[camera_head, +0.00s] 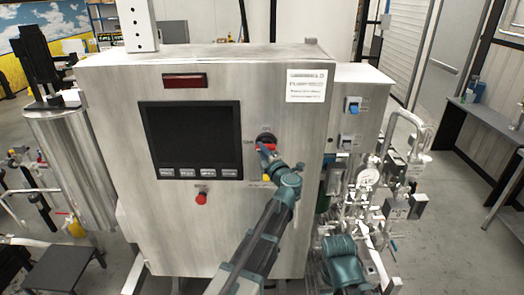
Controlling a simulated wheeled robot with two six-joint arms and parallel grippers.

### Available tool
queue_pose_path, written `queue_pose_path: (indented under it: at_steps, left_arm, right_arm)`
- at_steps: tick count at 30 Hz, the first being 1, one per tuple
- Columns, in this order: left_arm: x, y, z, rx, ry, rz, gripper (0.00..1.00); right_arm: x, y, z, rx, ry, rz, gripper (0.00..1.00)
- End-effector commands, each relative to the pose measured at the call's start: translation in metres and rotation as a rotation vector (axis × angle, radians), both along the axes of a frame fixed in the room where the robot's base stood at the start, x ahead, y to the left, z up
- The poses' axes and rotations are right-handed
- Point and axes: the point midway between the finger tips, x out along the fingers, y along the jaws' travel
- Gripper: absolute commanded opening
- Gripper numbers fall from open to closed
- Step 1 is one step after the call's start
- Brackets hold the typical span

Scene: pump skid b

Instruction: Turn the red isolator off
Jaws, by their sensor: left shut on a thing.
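The red isolator (270,147) is on the front of the steel control cabinet, right of the dark screen. A black round part shows just above its red part. My left gripper (265,153) is at the isolator, shut on its red handle. My left arm reaches up from the bottom middle and covers the lower part of the isolator, so the handle's exact angle is hard to tell. My right gripper is not in view.
The dark screen (192,140) and a red push button (201,198) are left of my arm. A side box (352,115) with blue switches stands at the right. Pipes and gauges (370,178) crowd the lower right. Open floor lies beyond them.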

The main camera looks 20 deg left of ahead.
Motion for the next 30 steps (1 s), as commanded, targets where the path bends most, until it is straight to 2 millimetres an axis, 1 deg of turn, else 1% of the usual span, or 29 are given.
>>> queue_pose_path:
  at_steps: [4,5,9,10,18,21,23,26,30]
  left_arm:
    - [0.001,-0.001,0.0,-0.002,-0.001,-0.002,0.0]
    - [0.001,-0.001,0.0,-0.002,-0.001,-0.002,0.23]
    - [0.001,0.0,0.0,-0.001,-0.001,-0.002,0.49]
    - [0.001,0.0,0.0,-0.001,-0.001,-0.002,0.5]
    - [0.0,0.0,0.0,0.0,0.0,-0.001,0.5]
    - [-0.004,-0.003,0.0,0.0,0.0,-0.001,0.5]
    - [-0.01,-0.007,0.0,0.0,0.0,-0.002,0.5]
    - [-0.024,-0.018,0.0,0.0,0.0,-0.004,0.5]
    - [-0.05,-0.038,0.0,0.0,0.0,-0.004,0.5]
  right_arm:
    - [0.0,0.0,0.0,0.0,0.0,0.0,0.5]
    - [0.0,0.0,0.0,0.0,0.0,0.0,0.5]
    - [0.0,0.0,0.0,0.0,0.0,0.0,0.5]
    - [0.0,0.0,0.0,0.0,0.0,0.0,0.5]
    - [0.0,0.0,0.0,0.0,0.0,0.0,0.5]
    - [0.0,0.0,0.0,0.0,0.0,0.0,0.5]
    - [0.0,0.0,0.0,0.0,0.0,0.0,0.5]
    - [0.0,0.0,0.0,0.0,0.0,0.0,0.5]
    - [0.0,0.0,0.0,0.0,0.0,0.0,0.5]
